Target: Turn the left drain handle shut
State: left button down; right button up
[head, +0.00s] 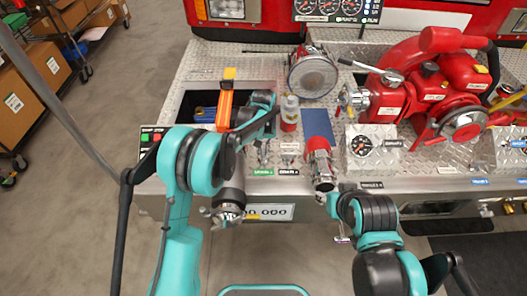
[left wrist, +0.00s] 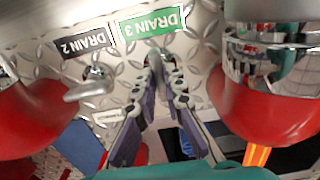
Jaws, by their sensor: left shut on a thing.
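The left drain handle (left wrist: 167,54) is a small silver lever beside the green DRAIN 3 label (left wrist: 152,27) in the left wrist view. My left gripper (left wrist: 156,72) has its fingers closed together on it, hiding much of it. In the head view, the green label (head: 263,172) lies on the bumper's front edge, and my left gripper (head: 265,130) comes down just behind it, partly covered by my arm. A second silver drain handle (left wrist: 86,89) stands by the black DRAIN 2 label (left wrist: 86,41), apart from the fingers.
A red coupling with a chrome end (head: 322,168) stands right of the drain handles. A bottle (head: 289,113) and a blue mat (head: 318,126) lie behind. A red pump (head: 440,90) fills the right side. An orange tool (head: 225,105) stands in the open bin at left.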

pick_arm(q)
jog(key=shift+m, duration=0.3)
jog(key=m, duration=0.3)
jog(key=shift+m+p, duration=0.35)
jog(key=shift+m, duration=0.05)
jog(key=m, duration=0.4)
jog(key=shift+m, duration=0.3)
jog(key=m, duration=0.4)
jog(key=shift+p, duration=0.35)
jog(key=shift+m, duration=2.5)
jog(key=c, duration=1.6)
grip_release()
